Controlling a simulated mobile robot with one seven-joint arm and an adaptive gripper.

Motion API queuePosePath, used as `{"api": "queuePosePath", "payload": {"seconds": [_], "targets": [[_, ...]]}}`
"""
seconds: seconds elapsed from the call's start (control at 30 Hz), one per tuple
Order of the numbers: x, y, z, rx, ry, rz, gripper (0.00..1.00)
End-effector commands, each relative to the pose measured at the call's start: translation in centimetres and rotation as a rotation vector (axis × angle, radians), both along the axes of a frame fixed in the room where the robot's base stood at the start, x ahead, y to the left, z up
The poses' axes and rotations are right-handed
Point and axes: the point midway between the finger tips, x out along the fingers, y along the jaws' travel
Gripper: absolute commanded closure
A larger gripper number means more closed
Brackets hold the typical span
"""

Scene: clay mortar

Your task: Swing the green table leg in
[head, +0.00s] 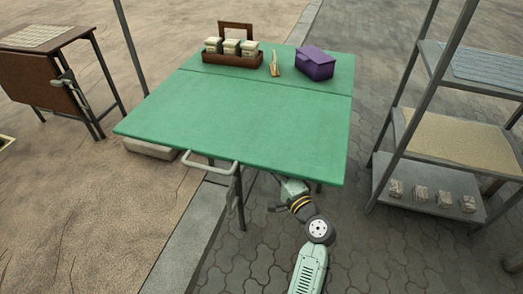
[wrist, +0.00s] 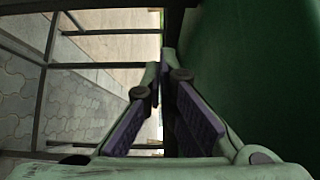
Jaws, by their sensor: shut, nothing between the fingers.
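The green table (head: 235,115) stands in the middle of the head view, its top level. A dark leg (head: 240,205) shows below its front edge, beside a pale grey handle (head: 211,163). A second dark leg stub shows right of my gripper. My gripper (head: 283,192) is low at the front edge, partly hidden by the tabletop. In the wrist view my gripper (wrist: 160,66) is shut with its fingertips together and nothing between them. A dark upright bar (wrist: 174,28) stands just beyond the tips; I cannot tell whether they touch. A green surface (wrist: 250,70) fills the right side.
On the table are a brown carrier (head: 232,60) with pale blocks, a small tan item (head: 273,64) and a purple box (head: 315,63). A metal shelf rack (head: 455,150) stands at right, a brown folding table (head: 40,85) at left. Paving in front is clear.

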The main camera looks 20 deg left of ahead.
Motion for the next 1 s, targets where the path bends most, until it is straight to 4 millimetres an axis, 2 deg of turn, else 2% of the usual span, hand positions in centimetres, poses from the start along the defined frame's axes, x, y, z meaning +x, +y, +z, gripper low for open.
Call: {"api": "queuePosePath", "payload": {"seconds": [0.47, 0.6, 0.7, 1.0], "targets": [[6.9, 6.6, 0.2, 0.0, -0.003, 0.003, 1.0], [6.7, 8.8, 0.2, -0.001, -0.001, 0.003, 1.0], [6.8, 9.7, 0.2, -0.001, -0.001, 0.002, 1.0], [6.8, 10.3, 0.0, -0.001, -0.001, 0.0, 1.0]]}}
